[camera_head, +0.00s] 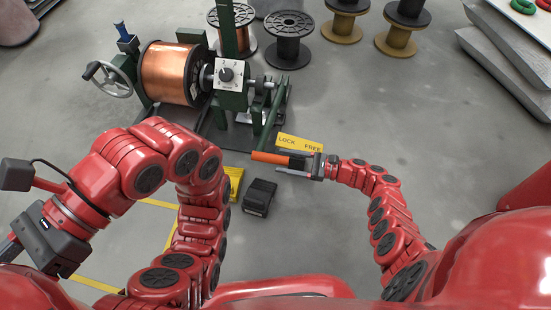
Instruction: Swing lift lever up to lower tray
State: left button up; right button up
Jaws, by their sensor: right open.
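The lift lever is a green bar with an orange grip (268,157), low at the right front of the green spool machine (232,99). My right gripper (287,164) is open at the right end of the orange grip, with its fingers around or beside it; I cannot tell whether they touch. A yellow label (299,143) reading LOCK and FREE lies just behind the grip. My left gripper (14,247) shows only partly at the left edge, far from the lever, and its jaws cannot be made out. I cannot clearly make out the tray.
A copper spool (168,73) sits in the machine beside a handwheel (108,80). A black pedal (259,197) is on the floor in front. An empty black spool (289,38) and other spools stand behind. The floor at right is open.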

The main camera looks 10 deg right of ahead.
aim_at(276, 159)
jog(key=shift+b+x, duration=0.35)
jog(key=shift+x, duration=1.45)
grip_shut()
